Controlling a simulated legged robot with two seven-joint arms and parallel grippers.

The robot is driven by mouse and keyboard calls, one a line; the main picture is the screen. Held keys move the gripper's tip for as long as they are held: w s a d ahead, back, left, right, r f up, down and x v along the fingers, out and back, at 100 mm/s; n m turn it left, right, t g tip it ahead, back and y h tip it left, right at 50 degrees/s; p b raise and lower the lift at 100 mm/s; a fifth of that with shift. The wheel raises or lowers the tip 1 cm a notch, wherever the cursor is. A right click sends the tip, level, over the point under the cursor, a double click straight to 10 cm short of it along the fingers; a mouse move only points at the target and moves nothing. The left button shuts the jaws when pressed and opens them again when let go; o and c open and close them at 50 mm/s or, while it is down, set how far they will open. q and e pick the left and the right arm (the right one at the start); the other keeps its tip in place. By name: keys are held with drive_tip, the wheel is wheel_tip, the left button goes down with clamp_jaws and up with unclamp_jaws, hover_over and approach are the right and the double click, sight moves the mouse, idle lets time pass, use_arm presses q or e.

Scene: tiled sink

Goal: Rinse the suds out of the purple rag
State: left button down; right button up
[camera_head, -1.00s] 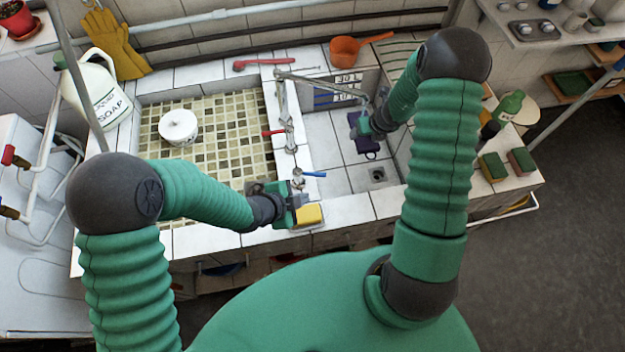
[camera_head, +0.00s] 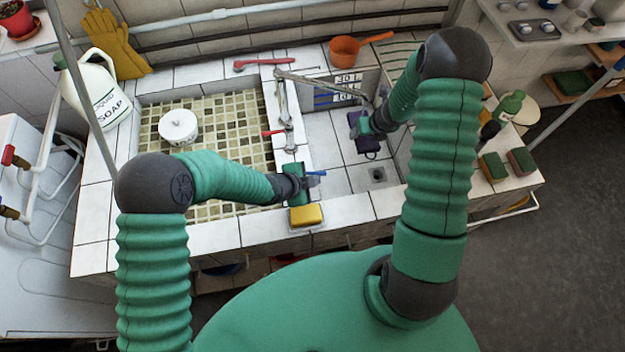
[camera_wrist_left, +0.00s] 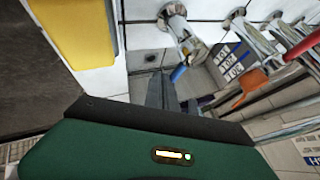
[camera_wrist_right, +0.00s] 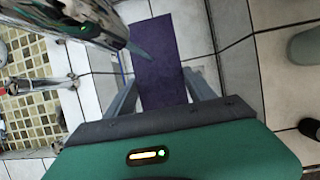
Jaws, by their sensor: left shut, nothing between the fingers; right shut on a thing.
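The purple rag (camera_head: 366,143) hangs in the right-hand sink basin, near the end of the metal spout (camera_head: 325,86). My right gripper (camera_head: 364,126) is shut on the rag, which also fills the middle of the right wrist view (camera_wrist_right: 160,60). No suds can be made out on it. My left gripper (camera_head: 312,181) is shut and empty, at the blue tap handle (camera_head: 318,173). In the left wrist view the blue handle (camera_wrist_left: 178,73) shows just beyond the finger tips; I cannot tell whether they touch. A red tap handle (camera_head: 272,132) is farther back. I cannot tell whether water runs.
A yellow sponge (camera_head: 306,215) lies on the front rim below my left gripper. The mosaic-floored left basin (camera_head: 225,120) holds a white round container (camera_head: 178,126). An orange dipper (camera_head: 346,50) lies on the back ledge. Two sponges (camera_head: 493,167) lie on the right ledge.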

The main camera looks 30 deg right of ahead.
use_arm(q)
drive_tip(key=shift+w+d, duration=0.35)
drive_tip(key=shift+d, duration=0.2)
drive_tip(key=shift+r, duration=0.1)
